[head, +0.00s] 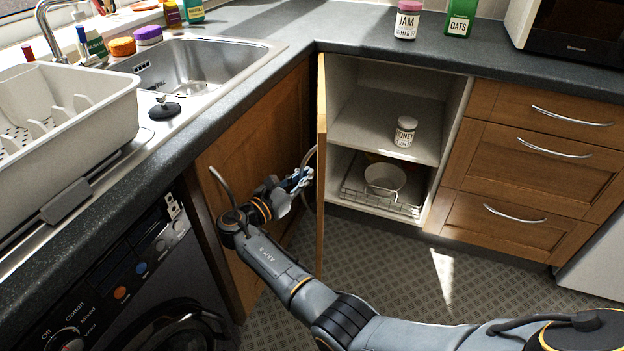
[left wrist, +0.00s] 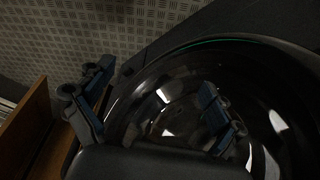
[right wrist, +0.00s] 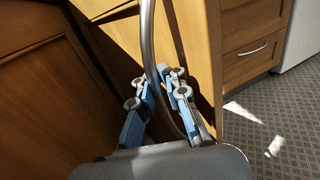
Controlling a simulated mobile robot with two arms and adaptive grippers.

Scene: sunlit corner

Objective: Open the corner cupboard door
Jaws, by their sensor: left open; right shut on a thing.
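The wooden corner cupboard door (head: 321,150) stands open, seen nearly edge-on in the head view. The cupboard interior (head: 385,105) shows to its right. My right gripper (head: 302,178) is at the door's left side, shut on its curved metal handle (head: 308,159). In the right wrist view the handle (right wrist: 148,35) passes between the fingers of this gripper (right wrist: 160,90). My left gripper (left wrist: 150,95) is open in the left wrist view, in front of the dark round washing machine door (left wrist: 185,75), and is outside the head view.
Drawers (head: 540,150) stand to the right, and the washing machine (head: 120,285) at the left. The patterned floor (head: 400,270) before the cupboard is clear.

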